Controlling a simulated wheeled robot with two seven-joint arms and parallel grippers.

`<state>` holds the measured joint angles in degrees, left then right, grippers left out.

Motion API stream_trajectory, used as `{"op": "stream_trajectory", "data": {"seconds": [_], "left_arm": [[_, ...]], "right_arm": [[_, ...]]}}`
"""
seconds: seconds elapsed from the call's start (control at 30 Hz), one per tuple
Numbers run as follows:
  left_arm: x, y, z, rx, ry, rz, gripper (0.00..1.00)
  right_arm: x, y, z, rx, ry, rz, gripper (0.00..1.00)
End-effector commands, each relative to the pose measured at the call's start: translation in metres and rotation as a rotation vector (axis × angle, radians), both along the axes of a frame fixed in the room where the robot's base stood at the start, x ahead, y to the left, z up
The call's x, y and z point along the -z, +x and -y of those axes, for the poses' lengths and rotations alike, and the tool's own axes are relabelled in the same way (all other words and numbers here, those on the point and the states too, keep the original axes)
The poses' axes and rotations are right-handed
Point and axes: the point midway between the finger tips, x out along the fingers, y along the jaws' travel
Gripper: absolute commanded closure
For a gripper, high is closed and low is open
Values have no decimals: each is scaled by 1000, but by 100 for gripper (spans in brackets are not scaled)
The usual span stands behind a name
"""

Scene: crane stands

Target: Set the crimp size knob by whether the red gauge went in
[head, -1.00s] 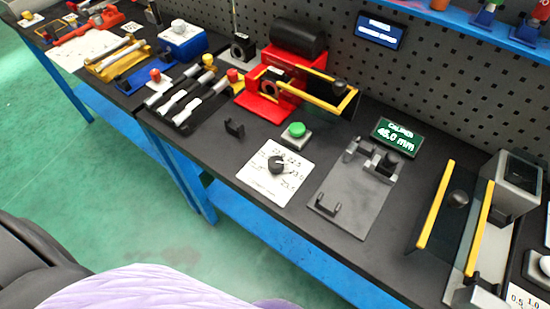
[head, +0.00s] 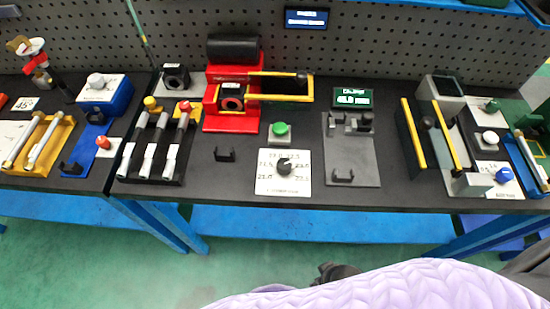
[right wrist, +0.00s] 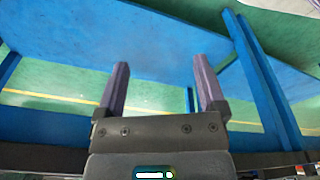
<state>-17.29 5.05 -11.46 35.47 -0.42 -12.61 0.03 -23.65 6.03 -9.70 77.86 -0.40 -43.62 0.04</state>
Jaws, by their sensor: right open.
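The crimp size knob (head: 284,168) is a black dial on a white plate with printed numbers (head: 285,186), in the middle of the bench in the head view. Its exact setting is too blurred to read. A gauge with a red cap (head: 184,107) lies in a black rack (head: 125,168), beside a yellow-capped gauge (head: 152,103). The red crimping machine (head: 232,122) stands behind, with a round opening facing front. My right gripper (right wrist: 160,62) is open and empty in the right wrist view, facing the blue shelf below the bench. My left gripper is out of view.
A green button (head: 281,130) sits behind the knob plate. A grey caliper stand (head: 352,160) with a lit display (head: 354,97) is to the right. A yellow-railed fixture (head: 413,134) stands farther right. The bench front edge and blue shelf (head: 320,222) lie below.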

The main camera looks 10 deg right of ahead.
Motion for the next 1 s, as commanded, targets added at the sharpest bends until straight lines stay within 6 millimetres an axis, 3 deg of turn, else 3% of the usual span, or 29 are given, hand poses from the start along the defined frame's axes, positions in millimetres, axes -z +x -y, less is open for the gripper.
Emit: {"op": "stream_trajectory", "data": {"seconds": [0.03,0.37,0.5,0.53,0.73,0.87,1.0], "left_arm": [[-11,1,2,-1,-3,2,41],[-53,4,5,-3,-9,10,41],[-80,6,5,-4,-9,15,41],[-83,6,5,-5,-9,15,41],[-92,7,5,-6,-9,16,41],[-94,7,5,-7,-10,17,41],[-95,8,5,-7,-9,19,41]], "right_arm": [[-21,8,-1,3,2,13,11],[-146,50,-9,77,39,82,11],[-217,68,-13,250,126,123,11],[-227,72,-15,319,162,128,11],[-241,101,-24,780,403,110,11],[-234,124,-27,1136,583,56,11],[-221,153,-27,1613,813,-60,11]]}}
